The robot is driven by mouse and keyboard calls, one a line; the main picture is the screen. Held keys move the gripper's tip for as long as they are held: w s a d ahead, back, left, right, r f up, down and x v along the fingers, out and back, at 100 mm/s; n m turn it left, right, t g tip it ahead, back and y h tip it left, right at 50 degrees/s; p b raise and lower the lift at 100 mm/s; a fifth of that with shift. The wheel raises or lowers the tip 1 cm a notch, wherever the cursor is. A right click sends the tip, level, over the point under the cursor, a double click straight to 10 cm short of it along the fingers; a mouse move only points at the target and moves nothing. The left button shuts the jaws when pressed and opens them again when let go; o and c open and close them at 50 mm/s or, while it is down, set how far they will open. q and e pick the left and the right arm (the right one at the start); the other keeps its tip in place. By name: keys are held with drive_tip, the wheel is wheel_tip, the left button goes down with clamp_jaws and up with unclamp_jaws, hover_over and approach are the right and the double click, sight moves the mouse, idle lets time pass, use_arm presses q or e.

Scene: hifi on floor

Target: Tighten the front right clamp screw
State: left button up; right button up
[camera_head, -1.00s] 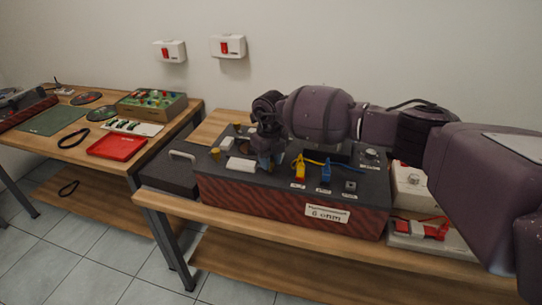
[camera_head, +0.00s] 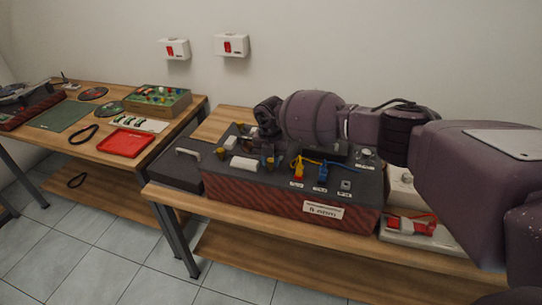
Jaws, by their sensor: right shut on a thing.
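The device with a dark grey top and red-brown patterned front (camera_head: 265,194) stands on the near bench. Brass-coloured clamp screws sit on its top: one at the front left (camera_head: 220,153), one at the back left (camera_head: 240,127), and the front right clamp screw (camera_head: 270,163). A white block (camera_head: 243,163) lies between the two front screws. My right gripper (camera_head: 270,161) points down from above and is shut on the front right clamp screw. The gripper and wrist hide the area behind that screw. My left gripper is not in view.
Yellow (camera_head: 298,169) and blue (camera_head: 321,173) plugs with cables stand just right of the gripper. A dark box with a handle (camera_head: 176,167) is left of the device. A red tray (camera_head: 126,143) lies on the left bench. Red-and-white parts (camera_head: 424,224) lie at the right.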

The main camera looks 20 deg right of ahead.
sight(271, 160)
drive_tip(key=shift+m, duration=0.6)
drive_tip(key=o, duration=0.9)
drive_tip(key=shift+r, duration=0.1)
wheel_tip(271, 160, up, 11)
drive_tip(key=shift+f, duration=0.15)
idle(0.3)
